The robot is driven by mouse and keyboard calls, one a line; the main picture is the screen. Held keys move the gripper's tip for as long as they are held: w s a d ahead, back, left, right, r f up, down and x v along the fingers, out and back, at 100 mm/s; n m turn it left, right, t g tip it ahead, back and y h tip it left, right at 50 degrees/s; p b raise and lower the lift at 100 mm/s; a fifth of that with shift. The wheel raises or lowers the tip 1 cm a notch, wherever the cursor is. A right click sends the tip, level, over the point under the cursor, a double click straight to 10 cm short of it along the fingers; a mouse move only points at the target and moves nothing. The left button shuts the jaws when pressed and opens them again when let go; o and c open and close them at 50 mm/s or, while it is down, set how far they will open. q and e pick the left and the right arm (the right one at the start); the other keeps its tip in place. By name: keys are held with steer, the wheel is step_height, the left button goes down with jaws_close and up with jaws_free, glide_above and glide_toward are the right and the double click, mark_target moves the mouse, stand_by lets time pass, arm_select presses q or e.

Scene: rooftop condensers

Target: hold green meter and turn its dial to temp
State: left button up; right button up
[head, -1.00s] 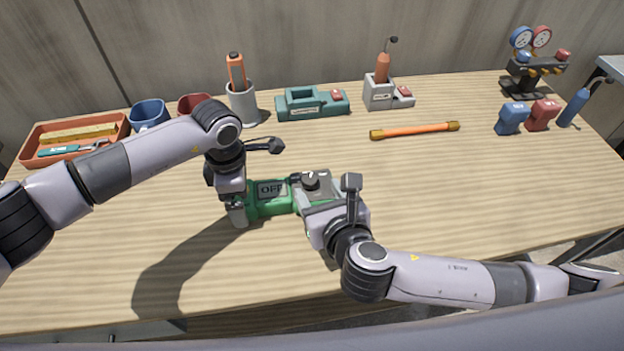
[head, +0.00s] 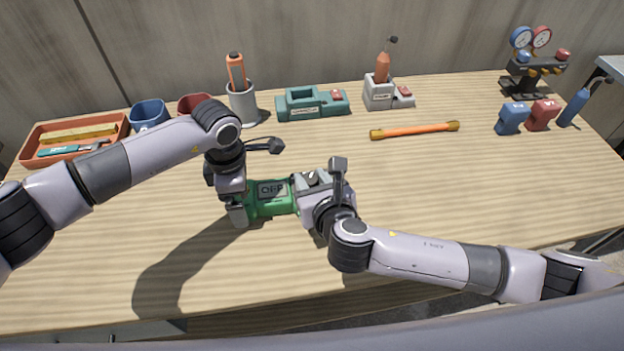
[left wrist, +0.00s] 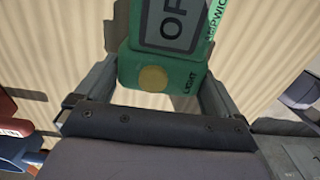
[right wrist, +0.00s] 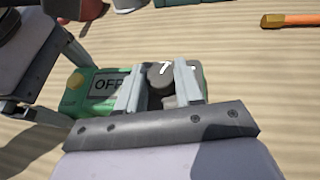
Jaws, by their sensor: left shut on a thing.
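The green meter (head: 271,200) lies on the table in the middle of the head view, its display reading OFF. My left gripper (head: 240,206) is shut on its left end; the left wrist view shows the fingers on both sides of the meter's green end (left wrist: 165,72), which has a yellow round button. My right gripper (head: 311,182) is over the meter's right part. In the right wrist view, its fingers are apart on either side of the dark dial (right wrist: 160,75). Whether they touch the dial is not clear. The dial's labels are mostly hidden.
An orange rod (head: 414,130) lies behind, to the right. A teal case (head: 312,104), a grey cup (head: 243,103) and a grey holder (head: 387,95) stand along the back. An orange tray (head: 72,138) is at the left. The table's front is clear.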

steer(key=shift+a+m+h, duration=0.1)
steer(key=shift+m+h, duration=0.2)
steer(key=shift+a+m+t+h, duration=0.15)
steer(key=shift+m+t+h, duration=0.15)
steer(key=shift+m+h, duration=0.7)
steer(key=shift+a+m+g+h, duration=0.15)
steer(key=shift+m+g+h, duration=0.25)
steer(key=shift+m+h, duration=1.55)
steer(key=shift+h, duration=0.45)
steer(key=o, duration=1)
steer(key=shift+o, duration=0.2)
